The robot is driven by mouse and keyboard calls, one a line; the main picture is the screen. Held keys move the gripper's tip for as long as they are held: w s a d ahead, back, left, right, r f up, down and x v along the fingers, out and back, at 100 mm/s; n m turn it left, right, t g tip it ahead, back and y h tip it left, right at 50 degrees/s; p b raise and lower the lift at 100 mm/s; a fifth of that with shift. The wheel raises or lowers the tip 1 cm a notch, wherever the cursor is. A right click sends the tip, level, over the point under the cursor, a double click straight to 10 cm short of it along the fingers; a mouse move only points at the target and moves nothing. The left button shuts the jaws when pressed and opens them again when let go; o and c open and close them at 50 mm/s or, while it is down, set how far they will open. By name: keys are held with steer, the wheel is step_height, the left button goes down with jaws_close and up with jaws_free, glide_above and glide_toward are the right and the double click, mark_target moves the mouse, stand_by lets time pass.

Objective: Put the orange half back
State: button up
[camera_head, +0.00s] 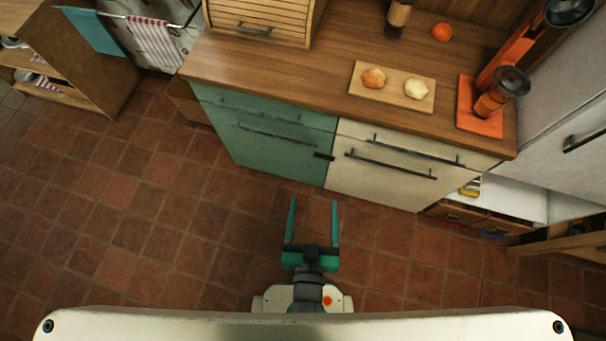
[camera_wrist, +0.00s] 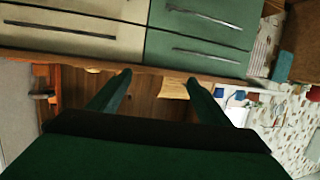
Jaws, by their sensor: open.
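A small round orange thing (camera_head: 441,32), likely the orange half, lies on the wooden counter (camera_head: 270,72) near the back wall. Its cut face cannot be made out at this size. My gripper (camera_head: 314,204) is open and empty over the tiled floor, in front of the cabinets and well short of the counter. The wrist view shows the two spread fingers of my gripper (camera_wrist: 159,80) with nothing between them; I cannot make out the orange there.
A wooden board (camera_head: 392,86) carries two pale roundish pieces. An orange stand with a dark-topped grinder (camera_head: 495,95) is at the counter's right end. A slatted wooden box (camera_head: 262,20) stands at the left. Green (camera_head: 270,145) and cream (camera_head: 385,180) cabinets front the counter. The floor around my gripper is clear.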

steer(key=s+a+r+y, duration=0.1)
steer(key=s+a+r, duration=0.1)
steer(key=s, duration=0.6)
steer(key=shift+s+a+r+n, duration=0.3)
steer(key=shift+n, duration=0.1)
stand_by(0.7)
